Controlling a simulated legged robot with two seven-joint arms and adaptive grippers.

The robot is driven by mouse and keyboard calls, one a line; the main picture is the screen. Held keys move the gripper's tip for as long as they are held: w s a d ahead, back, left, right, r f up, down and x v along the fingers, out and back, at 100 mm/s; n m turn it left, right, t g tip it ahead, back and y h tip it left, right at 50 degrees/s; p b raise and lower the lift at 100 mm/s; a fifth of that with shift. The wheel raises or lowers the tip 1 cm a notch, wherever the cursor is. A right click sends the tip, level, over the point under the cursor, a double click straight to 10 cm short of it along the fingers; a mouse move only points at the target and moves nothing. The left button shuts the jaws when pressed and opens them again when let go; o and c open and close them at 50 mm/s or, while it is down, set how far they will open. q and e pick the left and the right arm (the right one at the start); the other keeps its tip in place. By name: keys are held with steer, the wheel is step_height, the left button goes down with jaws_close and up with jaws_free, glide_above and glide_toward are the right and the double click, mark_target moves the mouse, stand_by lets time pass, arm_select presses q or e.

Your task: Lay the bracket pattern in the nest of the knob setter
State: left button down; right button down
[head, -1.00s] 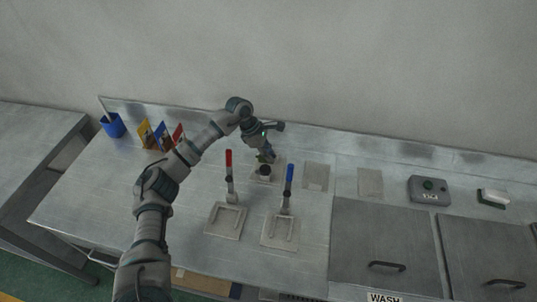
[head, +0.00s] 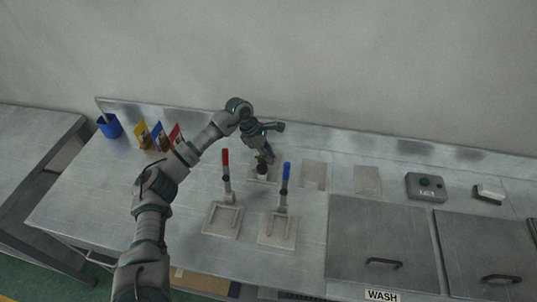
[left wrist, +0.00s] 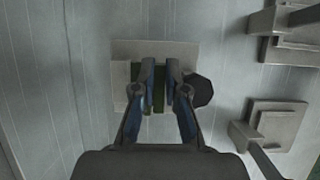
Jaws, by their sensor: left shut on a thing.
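My left gripper (head: 264,159) is over the pale plate of the knob setter (head: 252,179), behind the two lever fixtures. In the left wrist view the gripper (left wrist: 160,88) is shut on a thin green piece, which I take to be the bracket pattern (left wrist: 158,98). The fingers hide most of the piece. The knob setter's plate (left wrist: 125,48) lies under the fingers, with a dark faceted knob (left wrist: 202,90) just right of them. I cannot tell whether the piece touches the nest. My right gripper is in neither view.
A fixture with a red lever (head: 226,170) and one with a blue lever (head: 285,180) stand in front. Two flat plates (head: 313,175) (head: 367,179) lie to the right. Colored cards (head: 160,137) and a blue cup (head: 109,126) stand left. A grey button box (head: 425,187) is right.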

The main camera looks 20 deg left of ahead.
arm_select(q)
steer(key=shift+f+b, duration=0.9)
steer(key=shift+f, duration=0.95)
steer(key=c, duration=1.2)
jaws_free()
steer(key=shift+o, duration=0.3)
steer(key=shift+w+f, duration=0.1)
steer(key=shift+f, duration=0.1)
steer(key=v, duration=1.2)
steer(key=shift+r, duration=0.2)
